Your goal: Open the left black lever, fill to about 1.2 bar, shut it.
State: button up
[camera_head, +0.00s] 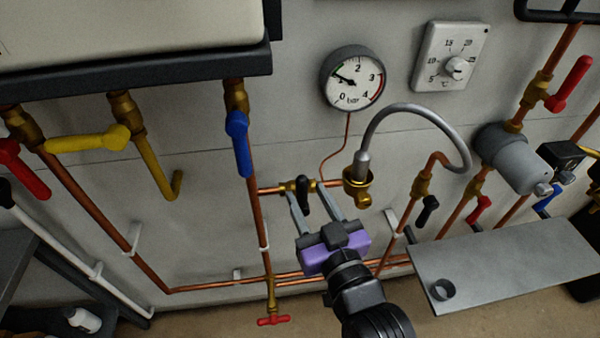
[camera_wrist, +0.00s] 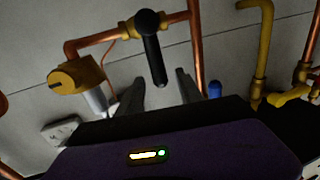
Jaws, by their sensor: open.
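The left black lever (camera_head: 303,193) sits on a brass valve in a short horizontal copper pipe and stands crosswise to that pipe. My gripper (camera_head: 307,191) is open, with one finger on each side of the lever. In the wrist view, the free end of the lever (camera_wrist: 152,52) reaches down between the open fingertips (camera_wrist: 159,77); contact cannot be told. The round pressure gauge (camera_head: 353,79) has its needle at the upper left, by the green mark, roughly near 1 bar. A grey braided hose (camera_head: 418,112) rises from the brass fitting right of the lever.
A second black lever (camera_head: 428,210) is further right. A blue lever (camera_head: 238,143) hangs at upper left and a red tap (camera_head: 273,320) is below. A grey shelf (camera_head: 505,262) juts out at lower right. A thermostat (camera_head: 450,57) is on the wall.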

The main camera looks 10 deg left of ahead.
jog(key=p+x, duration=0.1)
jog(key=x, duration=0.6)
jog(key=shift+r, duration=0.1)
grip_shut()
dwell(1.3)
